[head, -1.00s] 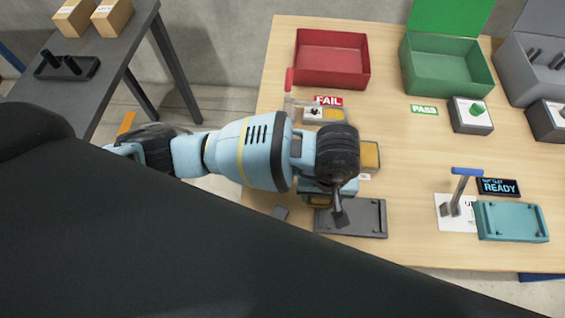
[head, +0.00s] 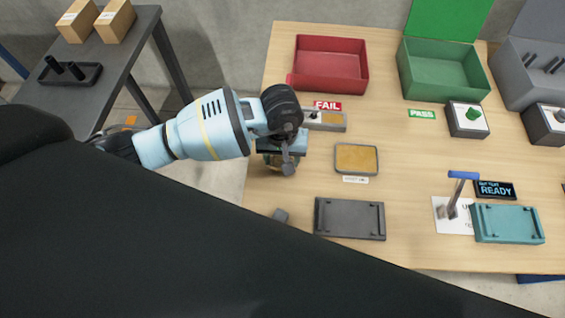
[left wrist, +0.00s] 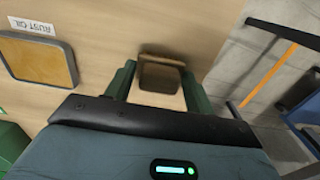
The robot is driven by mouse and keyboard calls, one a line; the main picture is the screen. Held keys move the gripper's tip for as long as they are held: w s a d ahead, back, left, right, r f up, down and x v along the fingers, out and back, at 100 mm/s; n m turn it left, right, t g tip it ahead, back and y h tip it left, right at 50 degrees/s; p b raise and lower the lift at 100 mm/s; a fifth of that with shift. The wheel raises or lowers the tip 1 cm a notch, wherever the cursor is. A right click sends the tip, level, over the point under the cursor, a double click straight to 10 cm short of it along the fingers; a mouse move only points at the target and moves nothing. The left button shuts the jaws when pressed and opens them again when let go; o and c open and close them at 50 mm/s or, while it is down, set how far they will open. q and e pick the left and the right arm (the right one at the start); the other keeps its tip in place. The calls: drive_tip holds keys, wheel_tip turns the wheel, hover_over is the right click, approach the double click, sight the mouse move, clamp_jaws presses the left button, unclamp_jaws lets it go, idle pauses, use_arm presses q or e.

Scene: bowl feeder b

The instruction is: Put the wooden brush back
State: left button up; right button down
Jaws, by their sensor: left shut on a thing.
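The wooden brush shows in the left wrist view as a brown block (left wrist: 160,76) between the two green fingers. My left gripper (left wrist: 158,88) is shut on it. In the head view my left gripper (head: 280,163) is over the left part of the wooden table, left of the tan pad in a grey frame (head: 356,158). The arm and gripper mostly hide the brush there. I cannot tell whether the brush touches the table. My right gripper is not in view.
A dark grey fixture tray (head: 350,219) lies at the front, with a small grey block (head: 280,215) to its left. A red bin (head: 330,88) and green bin (head: 443,90) stand at the back. A blue-handled lever (head: 458,190) and teal fixture (head: 508,224) are at the right.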

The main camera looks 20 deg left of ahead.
use_arm(q)
drive_tip(key=shift+s+d+f, duration=0.1)
drive_tip(key=shift+f, duration=0.7)
drive_tip(key=shift+s+d+f, duration=0.1)
drive_tip(key=shift+f, duration=0.65)
drive_tip(key=shift+f, duration=0.1)
drive_tip(key=o, duration=0.9)
wheel_tip(320, 180, up, 12)
drive_tip(key=shift+r+p, duration=0.15)
drive_tip(key=shift+p, duration=0.25)
